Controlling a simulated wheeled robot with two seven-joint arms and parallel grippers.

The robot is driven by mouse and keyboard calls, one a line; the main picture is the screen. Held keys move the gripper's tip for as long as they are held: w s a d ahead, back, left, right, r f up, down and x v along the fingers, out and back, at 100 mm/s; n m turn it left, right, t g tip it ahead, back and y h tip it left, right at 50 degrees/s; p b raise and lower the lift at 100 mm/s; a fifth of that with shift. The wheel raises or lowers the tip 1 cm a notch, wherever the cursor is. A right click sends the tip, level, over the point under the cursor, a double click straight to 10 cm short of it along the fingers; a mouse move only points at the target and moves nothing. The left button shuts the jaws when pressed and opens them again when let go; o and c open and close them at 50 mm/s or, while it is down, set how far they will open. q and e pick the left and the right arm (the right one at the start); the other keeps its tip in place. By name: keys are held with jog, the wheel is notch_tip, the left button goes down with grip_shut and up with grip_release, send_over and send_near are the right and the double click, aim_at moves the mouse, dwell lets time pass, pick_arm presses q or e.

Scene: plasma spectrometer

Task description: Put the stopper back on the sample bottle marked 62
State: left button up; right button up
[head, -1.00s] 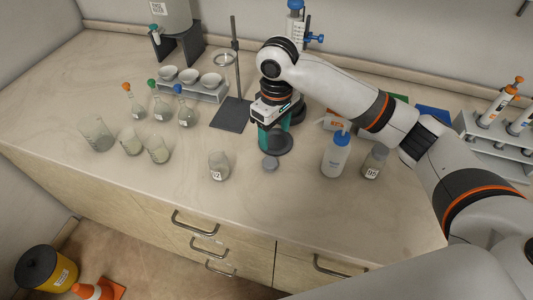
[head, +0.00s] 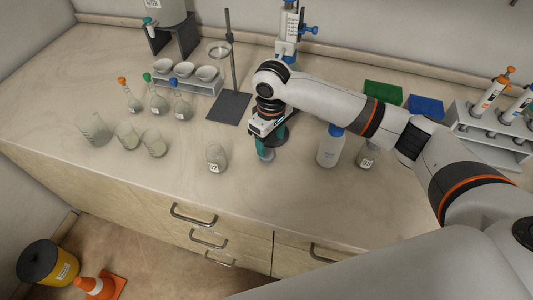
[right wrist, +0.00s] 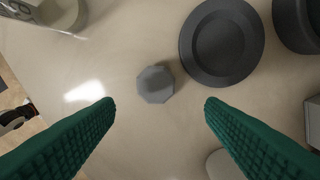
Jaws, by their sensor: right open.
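A small grey octagonal stopper (right wrist: 156,84) lies on the counter in the right wrist view, between and just beyond my fingertips. My right gripper (right wrist: 158,104) is open and empty, with a teal finger on each side of the view. In the head view the right gripper (head: 267,147) points down at the counter and largely covers the stopper. An open clear glass bottle (head: 217,157) with a white label that seems to read 62 stands to its left. That bottle also shows at the top left of the wrist view (right wrist: 45,14), cut off. My left gripper is not in view.
A white wash bottle (head: 330,150) and another labelled glass bottle (head: 367,156) stand to the right. Beakers (head: 127,138) and stoppered flasks (head: 157,103) stand at left. The front counter is clear.

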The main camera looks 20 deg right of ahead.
aim_at(268, 154)
jog(key=shift+f, duration=0.1)
jog(key=f, duration=0.1)
jog(key=f+p, duration=0.1)
jog(key=f, duration=0.3)
jog(key=shift+w+a, duration=0.15)
jog(key=shift+a, duration=0.2)
jog(key=c, duration=1)
